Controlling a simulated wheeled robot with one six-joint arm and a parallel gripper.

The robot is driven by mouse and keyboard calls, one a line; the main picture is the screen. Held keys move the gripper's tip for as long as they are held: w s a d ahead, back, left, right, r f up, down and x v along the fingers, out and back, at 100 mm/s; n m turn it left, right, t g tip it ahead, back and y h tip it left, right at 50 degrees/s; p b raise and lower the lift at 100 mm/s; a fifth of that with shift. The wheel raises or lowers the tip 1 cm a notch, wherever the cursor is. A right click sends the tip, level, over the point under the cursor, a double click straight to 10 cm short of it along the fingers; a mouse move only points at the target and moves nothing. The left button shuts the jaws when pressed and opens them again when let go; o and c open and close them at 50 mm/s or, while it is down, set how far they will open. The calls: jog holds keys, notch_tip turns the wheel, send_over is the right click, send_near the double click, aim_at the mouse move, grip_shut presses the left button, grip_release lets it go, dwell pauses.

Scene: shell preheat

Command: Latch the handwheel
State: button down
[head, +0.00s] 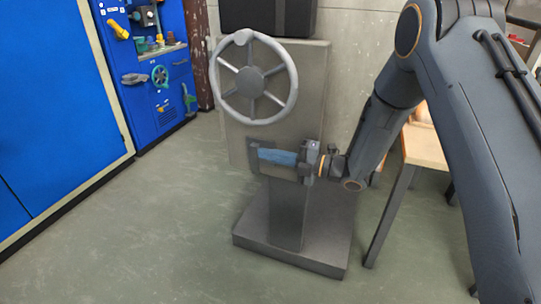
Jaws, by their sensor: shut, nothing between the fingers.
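The grey handwheel (289,94) is mounted on the upper part of a grey panel, with several spokes, a round hub and a small knob at its top left edge. Below it, a blue bar-like part (276,157) lies across the lower panel between dark pieces. I cannot tell whether it is the latch. My gripper (304,163) is at the right end of this blue part, well below the wheel. It is shut with nothing held. Its fingertips are small and hard to make out, and I cannot tell whether they touch the blue part.
The panel (240,137) stands on a post and a square base (290,255). A blue cabinet (50,90) is at the left, and a blue workstation with tools (158,70) is behind. A wooden-topped table (424,148) is at the right behind my arm. The left floor is clear.

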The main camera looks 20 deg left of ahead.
jog(key=shift+a+r+h+p, duration=0.45)
jog(key=shift+r+h+p, duration=0.15)
jog(key=shift+h+p, duration=0.35)
jog(key=shift+d, duration=0.1)
jog(key=s+d+r+p, duration=0.1)
jog(key=d+r, duration=0.2)
jog(key=d, duration=1)
jog(key=shift+d+r, duration=0.15)
jog(key=shift+d, duration=0.05)
jog(key=shift+s, duration=0.1)
